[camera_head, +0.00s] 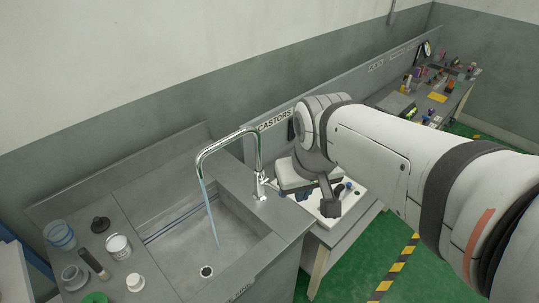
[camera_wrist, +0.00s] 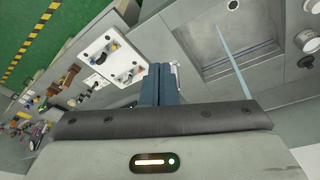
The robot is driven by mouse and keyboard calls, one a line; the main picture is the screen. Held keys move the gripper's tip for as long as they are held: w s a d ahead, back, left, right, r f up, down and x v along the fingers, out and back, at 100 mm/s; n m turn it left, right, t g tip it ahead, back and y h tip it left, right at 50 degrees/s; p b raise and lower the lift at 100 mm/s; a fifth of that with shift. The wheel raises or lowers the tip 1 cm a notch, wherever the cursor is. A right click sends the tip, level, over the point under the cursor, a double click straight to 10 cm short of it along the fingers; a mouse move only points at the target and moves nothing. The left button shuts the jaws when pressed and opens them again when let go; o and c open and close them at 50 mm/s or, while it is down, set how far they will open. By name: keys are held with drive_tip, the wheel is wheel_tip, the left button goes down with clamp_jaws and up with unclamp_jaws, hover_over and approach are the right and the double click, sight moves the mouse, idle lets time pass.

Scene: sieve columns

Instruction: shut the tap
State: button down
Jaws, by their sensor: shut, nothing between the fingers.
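The chrome gooseneck tap (camera_head: 260,155) stands at the sink's right rim, with its base and a small lever at the bottom. A blue stream of water (camera_head: 209,215) runs from its spout into the grey sink basin (camera_head: 175,255). In the wrist view the stream (camera_wrist: 234,62) crosses the basin, and a small bright part of the tap (camera_wrist: 175,68) shows beside the fingers, the rest being hidden. My gripper (camera_head: 330,208) is right of the tap, apart from it in the head view. Its blue-grey fingers (camera_wrist: 158,78) are shut and empty.
A white board (camera_head: 338,198) with knobs lies on the bench right of the sink, under my gripper. Cups and jars, including a white tub (camera_head: 118,246), stand left of the basin. A grey back panel (camera_head: 285,112) runs behind the benches.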

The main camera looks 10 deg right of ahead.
drive_tip(key=w+a+f+n+g+b, duration=0.1)
drive_tip(key=w+n+b, duration=0.25)
drive_tip(key=w, duration=0.85)
drive_tip(key=n+g, duration=0.2)
drive_tip(key=n, duration=0.1)
hover_over(277, 190)
drive_tip(key=f, duration=1.5)
drive_tip(key=shift+w+a+f, duration=0.25)
drive_tip(key=shift+w+f, duration=0.05)
drive_tip(key=shift+f, duration=0.05)
drive_tip(key=shift+s+d+f, duration=0.35)
drive_tip(key=shift+s+f, duration=0.05)
drive_tip(key=shift+f, duration=0.2)
drive_tip(key=shift+h, duration=0.3)
